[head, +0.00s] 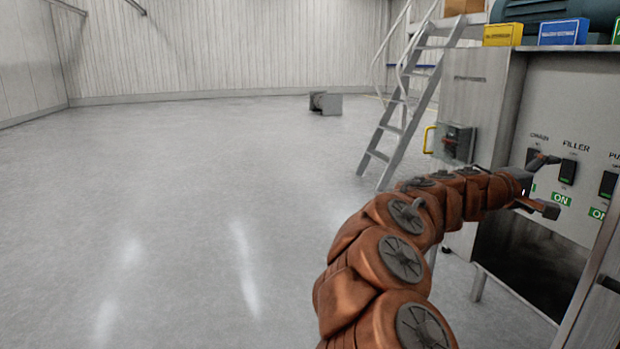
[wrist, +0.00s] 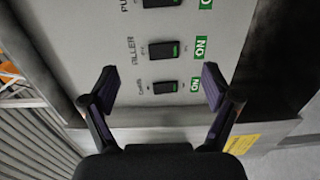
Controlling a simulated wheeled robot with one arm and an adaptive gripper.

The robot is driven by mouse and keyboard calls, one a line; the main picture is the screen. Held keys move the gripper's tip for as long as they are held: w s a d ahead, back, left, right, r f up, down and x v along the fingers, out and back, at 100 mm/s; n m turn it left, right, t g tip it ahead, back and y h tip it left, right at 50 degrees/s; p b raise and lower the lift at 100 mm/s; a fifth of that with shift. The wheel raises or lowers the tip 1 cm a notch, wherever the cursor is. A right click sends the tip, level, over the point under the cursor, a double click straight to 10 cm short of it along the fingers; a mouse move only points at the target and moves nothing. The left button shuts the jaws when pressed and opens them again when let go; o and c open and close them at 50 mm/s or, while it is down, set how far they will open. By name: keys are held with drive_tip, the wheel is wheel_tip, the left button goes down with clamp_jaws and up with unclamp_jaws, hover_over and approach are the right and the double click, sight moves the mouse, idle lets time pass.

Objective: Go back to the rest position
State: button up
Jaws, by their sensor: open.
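My gripper (head: 548,184) is at the right of the head view, at the end of my reddish-brown arm. It is held out close to the filler's control panel (head: 572,120). In the wrist view my gripper (wrist: 158,90) is open and empty, with its two dark fingers spread on either side of the lowest switch (wrist: 165,87). That switch has a green ON label beside it. The filler switch (wrist: 163,50) sits just above it in that view, also with an ON label. Whether the fingers touch the panel cannot be told.
A metal stair with handrails (head: 410,105) stands left of the machine. A box with a yellow handle (head: 452,143) is on the machine's side. Yellow (head: 502,35) and blue (head: 563,32) signs stand on top. A grey block (head: 326,103) lies far off. The left floor is clear.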

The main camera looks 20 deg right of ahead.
drive_tip(key=s+a+r+m+g+y+p, duration=0.1)
drive_tip(key=s+a+r+m+y+p, duration=0.4)
drive_tip(key=s+a+r+p, duration=0.85)
drive_tip(key=s+a+r+n+y+p, duration=0.1)
drive_tip(key=s+a+y+p, duration=0.2)
drive_tip(key=a+p, duration=0.7)
drive_tip(key=s+a+r+n+y+p, duration=0.2)
drive_tip(key=s+a+y+p, duration=0.2)
drive_tip(key=a+p, duration=0.6)
drive_tip(key=s+a+r+n+g+y+p, duration=0.1)
drive_tip(key=s+a+y+p, duration=0.2)
drive_tip(key=a+p, duration=0.7)
drive_tip(key=y+p, duration=0.2)
drive_tip(key=shift+s+a+r+n+y, duration=0.2)
drive_tip(key=shift+s+a+n+y, duration=0.1)
drive_tip(key=shift+s+y, duration=0.1)
drive_tip(key=shift+s+a, duration=0.25)
drive_tip(key=shift+a, duration=0.1)
